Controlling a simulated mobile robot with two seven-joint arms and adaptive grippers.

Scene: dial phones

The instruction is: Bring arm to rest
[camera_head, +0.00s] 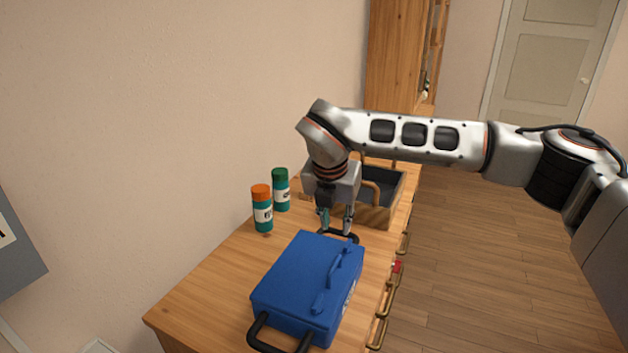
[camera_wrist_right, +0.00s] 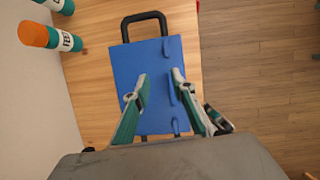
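My right arm reaches in from the right in the head view. My right gripper (camera_head: 337,222) points down above the far end of a blue case (camera_head: 308,280) with black handles. The case lies on the wooden cabinet top (camera_head: 205,286). In the right wrist view, the two fingers of my right gripper (camera_wrist_right: 158,78) are spread apart over the blue case (camera_wrist_right: 135,64), with nothing between them. A black handle (camera_wrist_right: 144,18) shows at the case's end. My left gripper is in neither view.
Two bottles, one with an orange cap (camera_head: 262,210) and one with a green cap (camera_head: 280,190), stand near the wall. A wooden box (camera_head: 378,215) stands behind the gripper. A door (camera_head: 552,60) is at the back right. The floor (camera_head: 480,270) right of the cabinet is clear.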

